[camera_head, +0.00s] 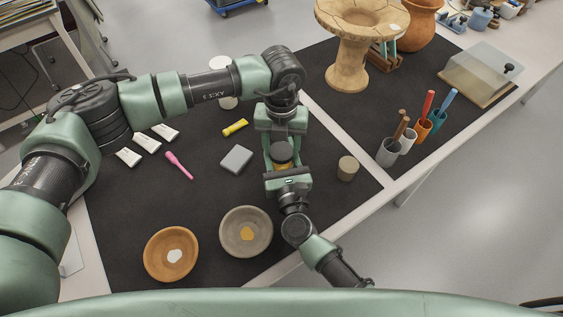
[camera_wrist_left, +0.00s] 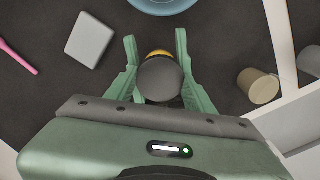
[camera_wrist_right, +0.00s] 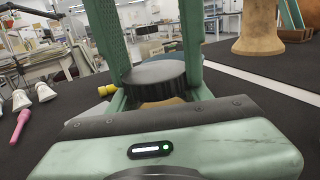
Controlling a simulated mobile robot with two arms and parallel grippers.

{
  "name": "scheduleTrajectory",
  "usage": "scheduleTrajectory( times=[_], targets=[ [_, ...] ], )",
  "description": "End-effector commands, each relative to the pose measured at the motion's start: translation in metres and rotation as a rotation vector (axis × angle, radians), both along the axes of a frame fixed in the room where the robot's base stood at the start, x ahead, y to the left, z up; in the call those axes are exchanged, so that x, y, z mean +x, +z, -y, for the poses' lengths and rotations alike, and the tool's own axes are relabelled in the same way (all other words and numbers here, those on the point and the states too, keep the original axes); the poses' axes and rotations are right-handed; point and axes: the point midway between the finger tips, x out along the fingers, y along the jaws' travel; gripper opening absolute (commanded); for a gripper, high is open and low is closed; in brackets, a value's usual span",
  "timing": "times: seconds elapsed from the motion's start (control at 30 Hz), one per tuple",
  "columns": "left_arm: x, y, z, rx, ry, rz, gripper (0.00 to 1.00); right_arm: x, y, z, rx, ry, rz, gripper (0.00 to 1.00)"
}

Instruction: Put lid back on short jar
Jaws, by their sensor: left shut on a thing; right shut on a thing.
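The short jar shows as an ochre body (camera_head: 283,165) below a dark grey lid (camera_head: 282,151) in the head view. My left gripper (camera_head: 283,144) reaches down from above and is shut on the lid. The left wrist view shows the round lid (camera_wrist_left: 160,78) between green fingers, with a sliver of ochre past it. My right gripper (camera_head: 287,168) comes from the near side and is shut on the jar. In the right wrist view the lid (camera_wrist_right: 155,72) sits directly over the jar body (camera_wrist_right: 160,103). The fingers hide the seam, so I cannot tell whether they touch.
A grey block (camera_head: 236,159) lies left of the grippers, and a tan cylinder (camera_head: 347,168) stands right. An orange bowl (camera_head: 158,268) and a grey-brown bowl (camera_head: 228,245) sit at the near edge. Pen cups (camera_head: 388,152) stand farther right. The dark mat (camera_head: 130,215) has free room at left.

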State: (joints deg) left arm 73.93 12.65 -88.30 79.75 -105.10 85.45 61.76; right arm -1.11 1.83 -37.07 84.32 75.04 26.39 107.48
Motion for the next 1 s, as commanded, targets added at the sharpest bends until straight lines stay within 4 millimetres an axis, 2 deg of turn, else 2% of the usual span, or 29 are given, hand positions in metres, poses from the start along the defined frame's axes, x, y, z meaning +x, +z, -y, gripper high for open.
scheduleTrajectory(
  times=[0.2,0.23,0.3,0.67,1.0],
  targets=[
    [0.000,0.000,0.000,0.000,-0.001,0.000,0.05,0.000,0.000,0.001,0.000,-0.002,0.000,0.00],
    [0.000,0.000,0.000,0.000,-0.001,0.000,0.56,0.000,0.000,0.001,0.000,-0.002,0.000,0.00],
    [0.000,0.000,0.000,0.000,-0.001,0.000,0.75,0.000,0.000,0.001,0.000,-0.002,0.000,0.00],
    [0.000,0.002,0.000,0.000,0.001,0.001,0.75,0.000,0.000,0.001,0.000,-0.001,0.000,0.00],
    [0.001,0.041,0.000,0.000,0.000,0.002,0.75,0.000,0.000,0.001,0.000,-0.001,0.000,0.00]
  ],
)
